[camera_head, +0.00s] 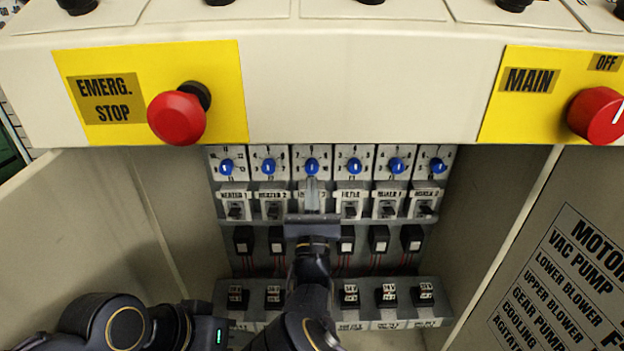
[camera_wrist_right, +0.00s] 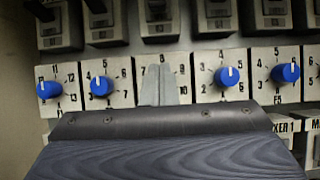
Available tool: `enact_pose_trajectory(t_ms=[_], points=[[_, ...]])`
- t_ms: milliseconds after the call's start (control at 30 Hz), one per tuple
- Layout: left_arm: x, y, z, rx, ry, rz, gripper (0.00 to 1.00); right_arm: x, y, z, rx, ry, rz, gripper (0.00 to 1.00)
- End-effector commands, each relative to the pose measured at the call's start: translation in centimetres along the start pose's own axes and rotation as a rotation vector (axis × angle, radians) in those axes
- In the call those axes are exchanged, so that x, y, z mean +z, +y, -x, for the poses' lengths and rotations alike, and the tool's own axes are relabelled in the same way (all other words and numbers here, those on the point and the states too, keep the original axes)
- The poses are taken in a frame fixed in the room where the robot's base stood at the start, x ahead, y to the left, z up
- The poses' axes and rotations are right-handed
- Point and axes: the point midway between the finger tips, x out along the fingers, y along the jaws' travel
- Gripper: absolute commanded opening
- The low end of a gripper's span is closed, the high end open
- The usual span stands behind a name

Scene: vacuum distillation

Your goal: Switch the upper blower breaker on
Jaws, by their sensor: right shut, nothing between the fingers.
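Several breakers sit inside the open cabinet, and no label that I can read names one as the upper blower breaker. In the head view one row of breakers (camera_head: 350,211) lies below the blue knobs (camera_head: 354,165). A lower row of black switches (camera_head: 386,296) has labels too small to read. My right gripper (camera_head: 312,196) is shut and empty, in front of the third column, its tips just below that column's knob. In the right wrist view its tips (camera_wrist_right: 160,86) hide one knob. More breakers (camera_wrist_right: 214,15) show above the knobs there. My left gripper is not in view.
The console overhang (camera_head: 365,85) juts out above the cabinet, with a red emergency stop button (camera_head: 177,117) and a red main switch (camera_head: 597,115). Cabinet side panels (camera_head: 75,215) flank the opening. A list including lower and upper blower (camera_head: 560,280) is on the right door.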

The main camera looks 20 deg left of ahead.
Motion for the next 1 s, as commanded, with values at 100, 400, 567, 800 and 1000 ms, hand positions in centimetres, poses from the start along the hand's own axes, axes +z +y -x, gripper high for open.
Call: enact_pose_trajectory(t_ms=[100, 400, 567, 800, 1000], points=[[0.2, -0.2, -0.5, 0.000, 0.000, 0.000, 0.36, -0.1, -0.1, -2.4, -0.004, -0.004, -0.004, 0.00], [0.6, -0.6, -1.2, 0.000, 0.000, 0.000, 0.36, 0.5, -0.1, -8.3, -0.002, -0.003, -0.003, 0.00], [0.8, -0.7, -1.5, 0.000, 0.000, 0.000, 0.36, 2.8, -0.1, -8.7, -0.002, -0.001, -0.002, 0.00], [0.8, -0.7, -1.6, 0.000, 0.000, 0.000, 0.36, 3.9, -0.1, -9.0, -0.002, 0.001, -0.001, 0.00], [0.8, -0.7, -1.6, 0.000, 0.000, 0.000, 0.36, 3.9, -0.1, -9.0, -0.002, 0.001, -0.001, 0.00]])
